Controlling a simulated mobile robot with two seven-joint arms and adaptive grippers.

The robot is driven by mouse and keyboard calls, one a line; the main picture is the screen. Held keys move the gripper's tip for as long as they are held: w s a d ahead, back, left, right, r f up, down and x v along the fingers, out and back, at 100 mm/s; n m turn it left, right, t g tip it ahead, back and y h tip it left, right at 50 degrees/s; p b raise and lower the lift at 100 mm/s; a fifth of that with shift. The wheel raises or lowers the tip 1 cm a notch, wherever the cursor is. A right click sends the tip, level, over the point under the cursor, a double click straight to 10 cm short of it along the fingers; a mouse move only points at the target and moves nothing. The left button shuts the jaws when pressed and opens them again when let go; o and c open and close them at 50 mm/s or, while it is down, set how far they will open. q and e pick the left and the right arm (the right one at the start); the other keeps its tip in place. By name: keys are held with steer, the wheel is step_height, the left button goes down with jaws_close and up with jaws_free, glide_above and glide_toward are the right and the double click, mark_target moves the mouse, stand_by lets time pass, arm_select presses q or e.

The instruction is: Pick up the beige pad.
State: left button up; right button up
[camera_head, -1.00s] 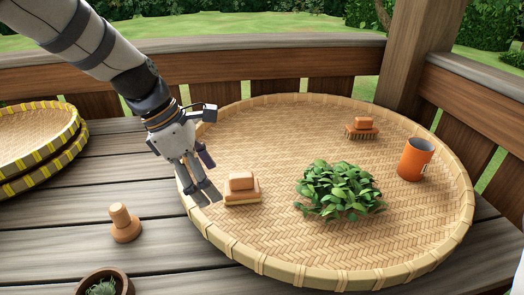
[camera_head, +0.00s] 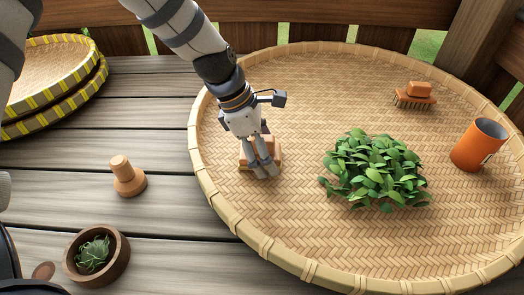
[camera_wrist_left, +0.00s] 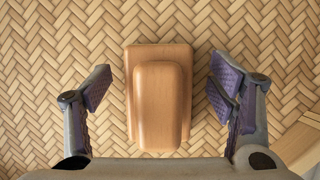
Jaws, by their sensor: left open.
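The beige pad, a light wooden block with a smaller rounded grip on top, lies on the left part of the large woven tray (camera_head: 310,85). In the head view the pad (camera_head: 275,150) is partly hidden behind my left gripper (camera_head: 265,172). In the left wrist view the pad (camera_wrist_left: 160,105) sits centred between the two fingers of the left gripper (camera_wrist_left: 160,82). The fingers are spread, with a gap between each purple fingertip and the pad. My right gripper is not in view.
A pile of green leaves (camera_head: 375,172) lies right of the pad. An orange brush (camera_head: 415,96) and an orange cup (camera_head: 478,145) stand farther right. A wooden knob-shaped tool (camera_head: 127,177), a small bowl (camera_head: 120,262) and yellow-rimmed baskets (camera_head: 50,90) are left of the tray.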

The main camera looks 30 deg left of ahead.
mark_target(270, 139)
arm_select(q)
steer(key=shift+r, duration=0.1)
steer(key=c, duration=1.8)
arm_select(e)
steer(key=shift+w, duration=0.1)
arm_select(q)
steer(key=shift+o, duration=0.2)
steer(key=shift+r, duration=0.1)
steer(key=shift+w+r, duration=0.1)
steer(key=shift+r, duration=0.25)
steer(key=r, duration=0.1)
steer(key=r+p, duration=0.1)
steer(key=r, duration=0.1)
steer(key=shift+s+d+r, duration=0.2)
steer(key=shift+r, duration=0.1)
steer(key=s+d+r+p, duration=0.1)
steer(key=s+d+r, duration=0.7)
steer(key=s+d, duration=0.1)
steer(key=shift+s+d+r+p, duration=0.15)
steer(key=shift+d+r+p, duration=0.1)
steer(key=shift+d+p, duration=0.15)
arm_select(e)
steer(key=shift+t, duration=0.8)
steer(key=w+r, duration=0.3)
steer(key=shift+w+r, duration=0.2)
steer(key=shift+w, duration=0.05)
